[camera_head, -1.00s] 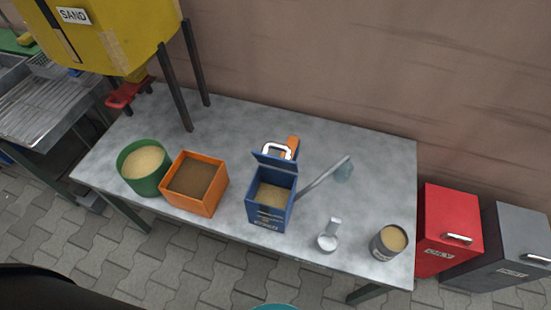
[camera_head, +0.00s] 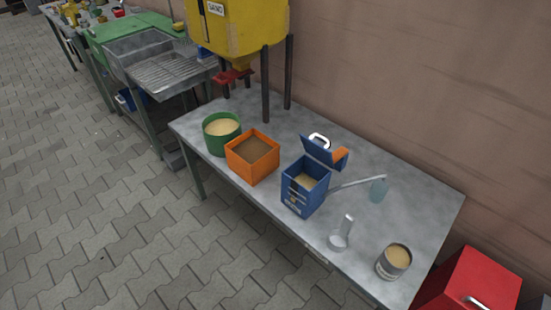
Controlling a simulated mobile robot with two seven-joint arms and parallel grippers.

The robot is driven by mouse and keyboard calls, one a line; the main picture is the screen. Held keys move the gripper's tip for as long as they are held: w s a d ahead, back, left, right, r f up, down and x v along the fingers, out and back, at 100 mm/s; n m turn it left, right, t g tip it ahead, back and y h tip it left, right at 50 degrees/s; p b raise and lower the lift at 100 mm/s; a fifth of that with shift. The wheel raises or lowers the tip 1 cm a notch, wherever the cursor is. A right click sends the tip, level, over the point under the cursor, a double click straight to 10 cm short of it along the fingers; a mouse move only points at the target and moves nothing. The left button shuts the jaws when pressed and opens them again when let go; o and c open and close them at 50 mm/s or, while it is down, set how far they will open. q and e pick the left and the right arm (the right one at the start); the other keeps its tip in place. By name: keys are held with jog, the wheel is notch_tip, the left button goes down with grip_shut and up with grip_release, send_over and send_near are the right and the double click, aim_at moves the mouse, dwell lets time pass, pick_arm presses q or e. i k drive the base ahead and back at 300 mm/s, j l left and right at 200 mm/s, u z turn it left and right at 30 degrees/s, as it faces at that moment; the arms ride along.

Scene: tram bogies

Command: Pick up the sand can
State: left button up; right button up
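On the grey table (camera_head: 395,180) stands a blue box-shaped can (camera_head: 298,197) with its lid (camera_head: 322,153) open, a white handle on the lid and sand inside. A grey round can (camera_head: 391,267), also filled with sand, stands upright near the table's right front corner. Labels on both are too small to read, so I cannot tell which is called the sand can. Neither of my grippers is in view, and nothing is touching either can.
A green tub (camera_head: 218,142) of sand and an orange bin (camera_head: 250,166) of brown material stand left of the blue can. A scoop (camera_head: 340,237) and a rod with a pale-blue end (camera_head: 378,190) lie nearby. A yellow sand hopper (camera_head: 235,35), red bin (camera_head: 470,285) and sink bench (camera_head: 150,60) flank the table.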

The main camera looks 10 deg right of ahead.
aim_at(397, 257)
jog(key=k+l+u, duration=0.2)
jog(key=u, duration=0.25)
jog(key=k+l+u, duration=0.15)
jog(key=u, duration=0.25)
jog(key=k+u, duration=0.25)
jog(key=u, duration=0.2)
jog(key=k+u, duration=0.25)
jog(key=u, duration=0.2)
jog(key=k+l+z, duration=0.1)
jog(key=k, duration=0.45)
jog(key=k+l, duration=0.4)
jog(key=k+l+z, duration=0.15)
jog(key=k, duration=0.5)
jog(key=k+l, duration=0.2)
jog(key=l, duration=0.2)
jog(key=k+l+z, duration=0.15)
jog(key=k+l, duration=0.3)
jog(key=l, duration=0.3)
jog(key=k+l+z, duration=0.1)
jog(key=l, duration=0.3)
jog(key=k, duration=0.1)
